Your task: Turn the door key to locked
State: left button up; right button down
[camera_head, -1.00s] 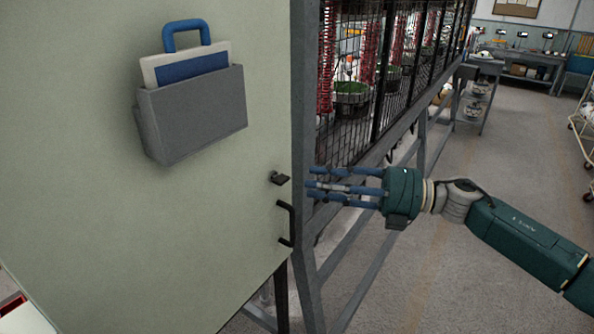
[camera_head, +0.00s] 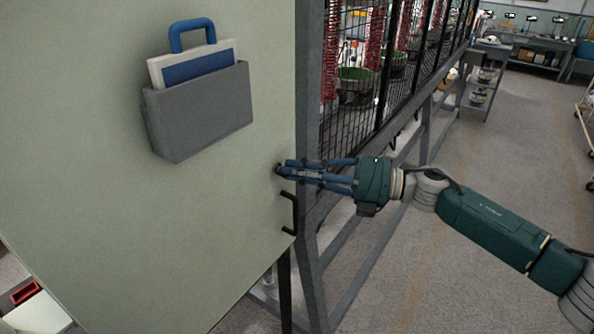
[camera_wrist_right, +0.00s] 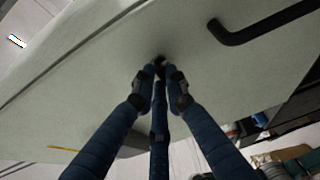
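The pale green door (camera_head: 215,190) fills the left of the head view. The small dark door key (camera_head: 278,168) sits near its right edge, mostly hidden by my right fingertips. My right gripper (camera_head: 288,169) reaches in from the right, its blue fingers drawn together around the key. In the right wrist view the tips of my right gripper (camera_wrist_right: 160,74) close in on the dark key (camera_wrist_right: 159,61) against the door face. The key's angle is not clear. My left gripper is not in view.
A black door handle (camera_head: 294,212) lies just below the key and also shows in the right wrist view (camera_wrist_right: 265,24). A grey pocket holder (camera_head: 200,115) hangs higher on the door. Black mesh caging (camera_head: 345,130) on a grey frame stands right of the door. The floor at right is open.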

jog(key=shift+f+m, duration=0.1)
jog(key=shift+m, duration=0.3)
jog(key=m+t, duration=0.3)
jog(key=m, duration=0.4)
jog(key=m+t+p, duration=0.1)
jog(key=m+t, duration=0.1)
jog(key=m, duration=0.5)
jog(key=f+m+t+y, duration=0.1)
jog(key=m+t, duration=0.2)
jog(key=m, duration=0.4)
jog(key=shift+s+a+t, duration=0.15)
jog(key=shift+s+t, duration=0.1)
jog(key=shift+t, duration=0.05)
jog(key=shift+m, duration=0.5)
jog(key=c, duration=1.8)
grip_release()
jog(key=shift+o, duration=0.2)
jog(key=shift+f, duration=0.15)
